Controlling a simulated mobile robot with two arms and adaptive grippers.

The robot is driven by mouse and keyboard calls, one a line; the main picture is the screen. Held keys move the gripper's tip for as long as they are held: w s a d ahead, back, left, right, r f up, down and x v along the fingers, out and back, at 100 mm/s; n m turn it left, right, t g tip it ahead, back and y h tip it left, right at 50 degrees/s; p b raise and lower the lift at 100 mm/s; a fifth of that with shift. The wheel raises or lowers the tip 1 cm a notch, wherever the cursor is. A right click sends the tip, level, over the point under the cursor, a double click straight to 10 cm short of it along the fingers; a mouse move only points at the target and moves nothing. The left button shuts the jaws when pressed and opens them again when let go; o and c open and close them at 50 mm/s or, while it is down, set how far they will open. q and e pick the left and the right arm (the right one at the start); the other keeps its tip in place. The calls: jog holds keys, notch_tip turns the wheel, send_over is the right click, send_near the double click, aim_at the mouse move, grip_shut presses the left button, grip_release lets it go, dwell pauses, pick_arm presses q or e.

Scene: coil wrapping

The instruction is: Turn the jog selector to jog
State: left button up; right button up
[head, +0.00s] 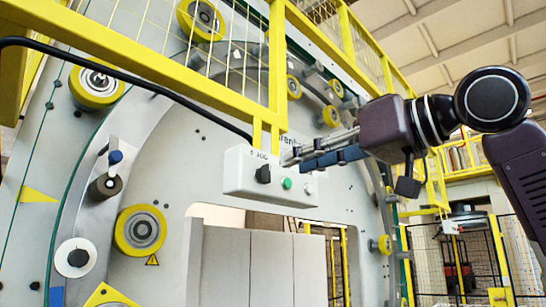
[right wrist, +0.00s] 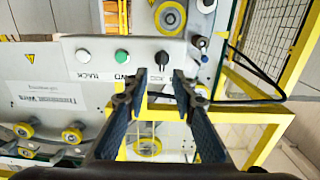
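The jog selector is a black knob (head: 263,174) at the left end of a white control box (head: 238,182) in the head view. Lettering that seems to read JOG sits just above it. In the right wrist view the knob (right wrist: 161,59) lies ahead, between and beyond the fingertips, its grip bar roughly upright. My right gripper (head: 291,158) is open and empty, a little right of the knob and in front of the box. In the right wrist view its fingers (right wrist: 157,88) are spread, apart from the knob. My left gripper is not in view.
A green button (head: 287,183) and a white button (head: 309,189) sit beside the knob on the box. A yellow rail (head: 277,75) rises above it, with a black cable (head: 150,84) running to the box. Yellow rollers (head: 140,231) line the ring-shaped machine.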

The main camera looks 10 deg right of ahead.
aim_at(270, 166)
jog(key=p+x, duration=0.1)
jog(key=x, duration=0.1)
jog(key=p+x, duration=0.1)
jog(key=x, duration=0.1)
jog(key=r+p+x, duration=0.1)
jog(key=x, duration=0.2)
jog(key=shift+a+p, duration=0.25)
jog(key=shift+p, duration=0.05)
jog(key=shift+f, duration=0.1)
jog(key=shift+c, duration=0.3)
grip_shut()
